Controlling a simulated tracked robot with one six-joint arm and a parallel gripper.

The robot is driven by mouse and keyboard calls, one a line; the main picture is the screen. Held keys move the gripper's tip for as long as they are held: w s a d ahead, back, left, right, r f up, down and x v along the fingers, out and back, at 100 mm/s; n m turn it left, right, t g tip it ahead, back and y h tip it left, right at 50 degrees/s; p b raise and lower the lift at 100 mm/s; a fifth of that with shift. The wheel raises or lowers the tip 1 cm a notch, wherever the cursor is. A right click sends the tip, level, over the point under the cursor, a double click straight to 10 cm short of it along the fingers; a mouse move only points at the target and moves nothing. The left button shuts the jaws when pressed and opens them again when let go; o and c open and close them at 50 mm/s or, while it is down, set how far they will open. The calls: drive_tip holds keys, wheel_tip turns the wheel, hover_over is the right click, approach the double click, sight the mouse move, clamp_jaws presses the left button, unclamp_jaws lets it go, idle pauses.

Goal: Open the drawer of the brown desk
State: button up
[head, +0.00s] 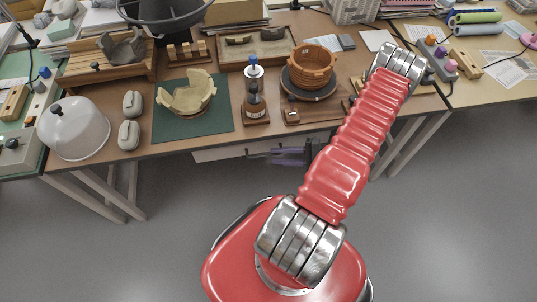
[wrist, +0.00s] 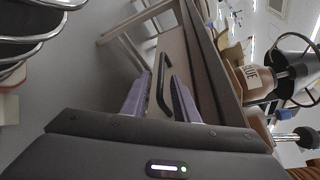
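The brown desk (head: 205,139) stands ahead of me, with a pale drawer front (head: 222,154) under its front edge. The drawer looks shut. Its black bar handle (wrist: 162,88) shows in the wrist view. My gripper (wrist: 160,78) is open, with one purple finger on each side of the handle. Gaps show between the fingers and the bar, and I see no firm contact. In the head view my gripper (head: 272,156) is low in front of the drawer, and my red arm hides the drawer's right part.
The desktop holds a green mat (head: 218,122) with a cream broken bowl (head: 190,97), a brown bottle (head: 255,103), an orange pot (head: 312,66) and a white dome (head: 73,128). Desk legs (head: 117,192) stand at the left. The grey floor in front is clear.

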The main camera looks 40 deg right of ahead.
sight(268, 155)
drive_tip(key=shift+x, duration=2.4)
drive_tip(key=shift+c, duration=0.2)
drive_tip(key=c, duration=0.6)
clamp_jaws()
drive_tip(key=shift+f, duration=0.1)
